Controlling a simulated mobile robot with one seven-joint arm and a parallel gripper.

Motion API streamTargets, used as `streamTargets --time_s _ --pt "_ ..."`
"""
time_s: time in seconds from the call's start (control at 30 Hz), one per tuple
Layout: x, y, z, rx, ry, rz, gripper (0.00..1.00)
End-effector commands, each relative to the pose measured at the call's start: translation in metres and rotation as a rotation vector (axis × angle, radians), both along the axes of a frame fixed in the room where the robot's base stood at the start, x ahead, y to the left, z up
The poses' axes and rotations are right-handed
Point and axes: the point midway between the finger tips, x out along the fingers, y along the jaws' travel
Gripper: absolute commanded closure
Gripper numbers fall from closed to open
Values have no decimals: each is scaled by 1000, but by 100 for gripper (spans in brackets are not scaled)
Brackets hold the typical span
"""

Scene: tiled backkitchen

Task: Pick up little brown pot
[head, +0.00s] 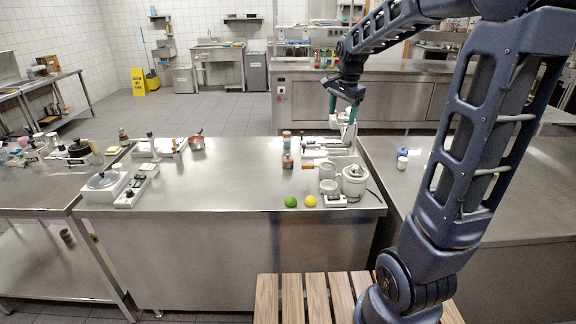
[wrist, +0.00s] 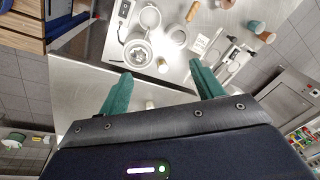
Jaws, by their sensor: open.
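A small reddish-brown pot (head: 197,143) stands on the steel counter (head: 235,185), left of its middle, in the head view. I cannot make it out in the wrist view. A small brownish jar (head: 287,161) also stands on the counter, right of the middle, with another jar (head: 286,139) behind it. I cannot tell for sure which of these is the task's pot. My gripper (head: 343,110) is above the back right of the counter, to the right of and apart from all of them. In the wrist view its teal fingers (wrist: 161,87) are spread, with nothing held between them.
A white cooker (head: 354,180), white cups (head: 328,172), a lime (head: 291,202) and a lemon (head: 310,202) crowd the counter's right front. A white scale-like device (head: 106,184) stands at the left. The counter's middle is mostly clear. A slatted wooden surface (head: 290,300) lies in front.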

Motion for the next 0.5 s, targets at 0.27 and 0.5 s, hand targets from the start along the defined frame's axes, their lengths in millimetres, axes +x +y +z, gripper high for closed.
streamTargets --time_s 0.27,0.5 --pt "67 42 -34 6 69 -231 34" --pt "119 83 -72 -7 110 -435 34"
